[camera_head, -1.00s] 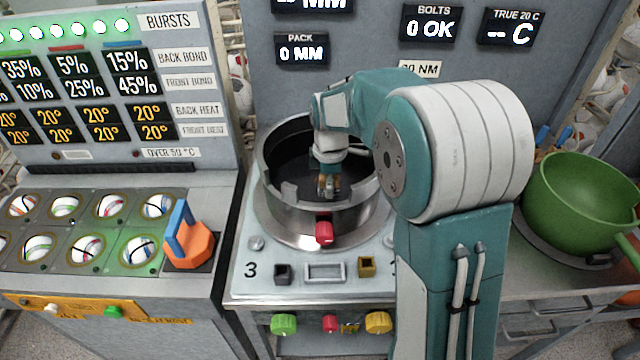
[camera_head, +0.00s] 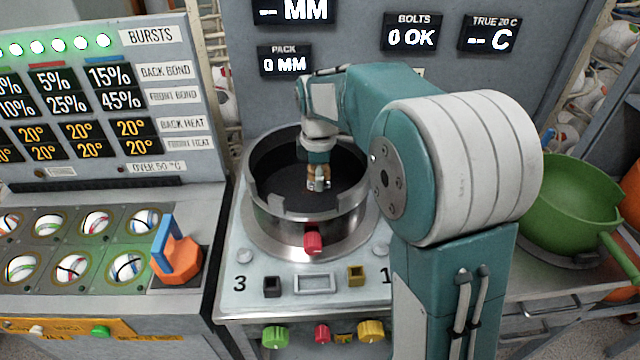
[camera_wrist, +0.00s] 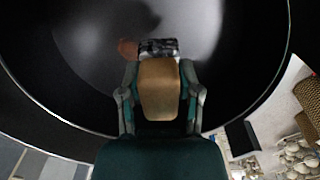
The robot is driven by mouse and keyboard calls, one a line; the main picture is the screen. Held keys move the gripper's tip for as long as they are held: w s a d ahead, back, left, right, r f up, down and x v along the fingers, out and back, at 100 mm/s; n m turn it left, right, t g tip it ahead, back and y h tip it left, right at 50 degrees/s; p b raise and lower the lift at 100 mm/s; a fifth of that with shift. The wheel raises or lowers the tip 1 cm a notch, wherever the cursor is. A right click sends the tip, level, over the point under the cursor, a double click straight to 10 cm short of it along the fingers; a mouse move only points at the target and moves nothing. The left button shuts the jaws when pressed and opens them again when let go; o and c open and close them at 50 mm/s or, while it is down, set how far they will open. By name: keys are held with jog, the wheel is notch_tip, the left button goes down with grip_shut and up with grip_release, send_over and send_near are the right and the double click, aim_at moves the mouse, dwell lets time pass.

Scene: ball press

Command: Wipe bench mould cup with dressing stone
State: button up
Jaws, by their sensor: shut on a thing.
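The bench mould cup (camera_head: 350,218) is a round metal ring with a dark hollow inside, in the middle of the head view. My gripper (camera_head: 318,186) points down inside it and is shut on the dressing stone. In the wrist view the stone (camera_wrist: 159,90) is a tan block between both fingers (camera_wrist: 160,100), with a dark grey, speckled far end against the dark cup wall (camera_wrist: 80,70). I cannot tell whether the stone touches the cup. A small reddish-brown patch (camera_wrist: 127,48) shows beside the stone's far end.
A red knob (camera_head: 313,242) sits at the cup's front. An orange block with a blue handle (camera_head: 177,255) stands to the left, beside a panel with several round wells (camera_head: 90,245). A green bowl (camera_head: 570,205) stands at the right. A display wall (camera_head: 345,55) rises behind the cup.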

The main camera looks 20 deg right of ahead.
jog(key=shift+a+r, duration=0.25)
jog(key=shift+d, duration=0.2)
jog(key=shift+r, duration=0.35)
jog(key=shift+a+r, duration=0.1)
jog(key=shift+r, duration=1.05)
jog(key=shift+r, duration=0.1)
